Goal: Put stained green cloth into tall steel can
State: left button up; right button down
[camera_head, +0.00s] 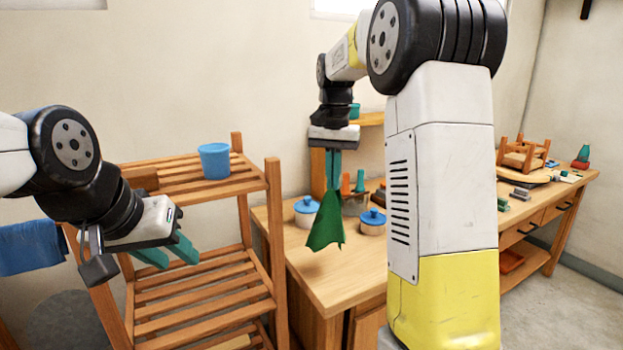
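The green cloth (327,222) hangs from my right gripper (333,182), in the air in front of the workbench. The gripper's teal fingers are closed together on its top end, and the cloth fans out below. No stains can be made out at this size. My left gripper (168,252) is at the left, in front of the wooden rack, with its two teal fingers apart and nothing between them. A grey rounded shape (62,318) shows low at the left behind the rack; I cannot tell whether it is the tall steel can. No other steel can is visible.
The slatted wooden rack (205,290) carries a blue pot (214,160) on top. A workbench (340,272) holds blue-lidded jars (307,210), tools and a small upturned stool (522,155). A blue cloth (32,247) hangs at the far left. My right arm blocks the bench's middle.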

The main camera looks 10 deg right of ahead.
notch_tip(320, 180, down, 18)
jog(key=s+n, duration=0.2)
jog(key=n, duration=0.3)
jog(key=shift+s+a+f, duration=0.2)
jog(key=shift+s+a, duration=0.2)
jog(key=shift+a, duration=0.05)
